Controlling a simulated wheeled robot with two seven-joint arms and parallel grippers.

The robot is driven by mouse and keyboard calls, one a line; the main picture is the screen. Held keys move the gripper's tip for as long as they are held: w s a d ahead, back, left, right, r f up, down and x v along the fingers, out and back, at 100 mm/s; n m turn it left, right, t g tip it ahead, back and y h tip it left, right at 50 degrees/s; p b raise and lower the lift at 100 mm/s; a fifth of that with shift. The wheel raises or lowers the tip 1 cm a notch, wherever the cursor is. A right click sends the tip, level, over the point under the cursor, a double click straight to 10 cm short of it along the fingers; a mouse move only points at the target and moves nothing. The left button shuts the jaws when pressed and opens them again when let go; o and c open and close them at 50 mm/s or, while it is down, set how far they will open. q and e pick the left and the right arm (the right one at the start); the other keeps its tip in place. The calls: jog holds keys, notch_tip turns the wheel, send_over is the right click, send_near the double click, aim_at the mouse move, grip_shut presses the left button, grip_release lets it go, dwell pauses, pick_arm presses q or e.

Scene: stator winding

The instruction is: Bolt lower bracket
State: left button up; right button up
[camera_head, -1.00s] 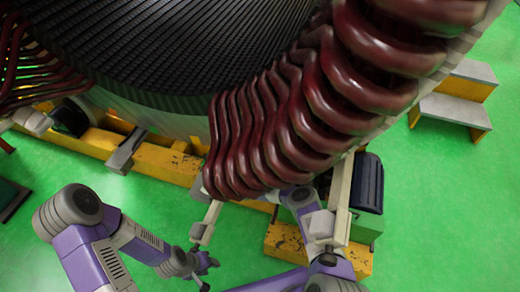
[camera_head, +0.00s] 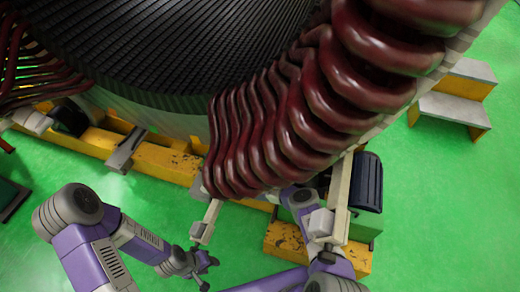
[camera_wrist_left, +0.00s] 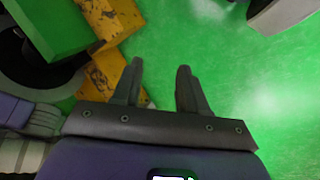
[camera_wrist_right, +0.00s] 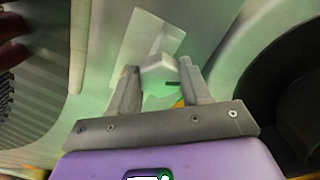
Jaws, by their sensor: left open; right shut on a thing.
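My right gripper (camera_wrist_right: 158,88) is shut on a pale, angular block (camera_wrist_right: 158,70), which sits between its fingertips in the right wrist view. A pale flat plate (camera_wrist_right: 150,35) lies just beyond the block. I cannot tell for sure which of these is the lower bracket. In the head view the right fingertips are hidden below the dark red coils (camera_head: 270,130). My left gripper (camera_head: 207,270) is open and empty, low in front of a pale bar (camera_head: 208,220). In the left wrist view its spread fingers (camera_wrist_left: 160,75) have only green floor between them.
The large stator (camera_head: 170,45) rests on a worn yellow base (camera_head: 165,162). A second pale bar (camera_head: 341,200) stands beside a dark cylinder (camera_head: 367,183). Grey-and-yellow steps (camera_head: 455,100) are at the right. The green floor (camera_head: 440,220) is clear at lower right.

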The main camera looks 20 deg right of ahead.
jog(key=m, duration=0.5)
jog(key=shift+f, duration=0.1)
jog(key=shift+m, duration=0.3)
dwell(0.4)
jog(key=o, duration=1.1)
jog(key=shift+c, duration=0.2)
jog(key=shift+s, duration=0.1)
jog(key=p+v, duration=0.3)
jog(key=v, duration=0.4)
jog(key=shift+s+a, duration=0.15)
jog(key=shift+s, duration=0.05)
